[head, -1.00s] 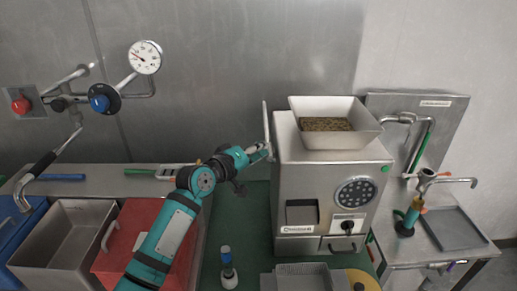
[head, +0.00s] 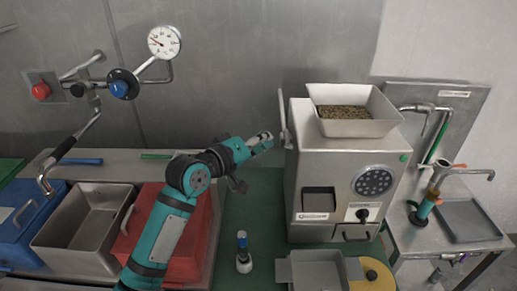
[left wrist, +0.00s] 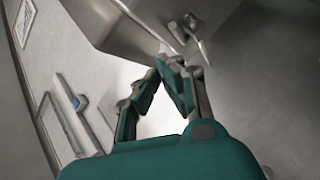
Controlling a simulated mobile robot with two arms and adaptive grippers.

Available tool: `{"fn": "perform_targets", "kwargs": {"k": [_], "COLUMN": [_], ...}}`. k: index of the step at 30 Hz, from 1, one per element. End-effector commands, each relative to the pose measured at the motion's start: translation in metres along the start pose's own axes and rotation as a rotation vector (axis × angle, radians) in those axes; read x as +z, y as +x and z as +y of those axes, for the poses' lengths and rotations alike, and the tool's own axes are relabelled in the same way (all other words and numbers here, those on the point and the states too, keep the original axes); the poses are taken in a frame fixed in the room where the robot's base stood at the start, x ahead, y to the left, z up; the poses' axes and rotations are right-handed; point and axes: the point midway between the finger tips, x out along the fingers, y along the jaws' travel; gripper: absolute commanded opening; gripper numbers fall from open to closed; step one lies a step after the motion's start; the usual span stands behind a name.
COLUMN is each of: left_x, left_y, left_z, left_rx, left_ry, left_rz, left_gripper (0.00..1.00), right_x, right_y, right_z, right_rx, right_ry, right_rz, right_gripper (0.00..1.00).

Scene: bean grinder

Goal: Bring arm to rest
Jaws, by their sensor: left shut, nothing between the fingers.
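My left gripper (head: 266,138) is at the left of the grey bean grinder (head: 335,195), with its tips pointing towards the upright lever (head: 283,115) on the grinder's left side. A small gap shows between the tips and the lever. In the left wrist view the gripper's fingers (left wrist: 166,66) come together at the tips and hold nothing. The white hopper (head: 385,118) on top of the grinder contains beans. My right gripper is in neither view.
A red bin (head: 190,225), a steel bin (head: 60,240) and a blue bin (head: 22,225) stand at the left. A small blue-topped bottle (head: 243,255) and a grey tray (head: 315,272) are in front. Pipes with a gauge (head: 164,42) are on the wall.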

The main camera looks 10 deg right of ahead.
Motion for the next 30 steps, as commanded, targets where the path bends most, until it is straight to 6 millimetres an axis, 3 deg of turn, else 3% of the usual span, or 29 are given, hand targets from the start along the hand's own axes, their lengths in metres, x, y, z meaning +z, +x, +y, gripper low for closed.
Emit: {"fn": "perform_targets", "kwargs": {"k": [4,8,11,14,17,21,24,30], "left_x": [0.008,0.012,0.02,0.04,0.072,0.124,0.158,0.207], "left_y": [-0.019,-0.028,-0.035,-0.052,-0.084,-0.148,-0.199,-0.282], "left_z": [0.004,0.006,-0.005,-0.039,-0.089,-0.159,-0.195,-0.234], "left_rx": [0.0,-0.002,-0.03,-0.106,-0.233,-0.443,-0.58,-0.778], "left_ry": [0.001,0.0,0.01,0.044,0.102,0.2,0.261,0.34], "left_rz": [0.003,0.003,-0.003,-0.018,-0.055,-0.144,-0.227,-0.386], "left_gripper": [0.0,0.0,0.0,0.0,0.0,0.0,0.0,0.0], "right_x": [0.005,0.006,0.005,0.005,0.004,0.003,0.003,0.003], "right_y": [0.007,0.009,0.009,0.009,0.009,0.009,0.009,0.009], "right_z": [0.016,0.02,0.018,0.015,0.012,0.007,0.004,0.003], "right_rx": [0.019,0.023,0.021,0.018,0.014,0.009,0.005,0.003], "right_ry": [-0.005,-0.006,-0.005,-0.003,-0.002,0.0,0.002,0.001], "right_rz": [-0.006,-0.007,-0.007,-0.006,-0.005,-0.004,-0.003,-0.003], "right_gripper": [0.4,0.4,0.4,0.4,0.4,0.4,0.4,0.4]}}
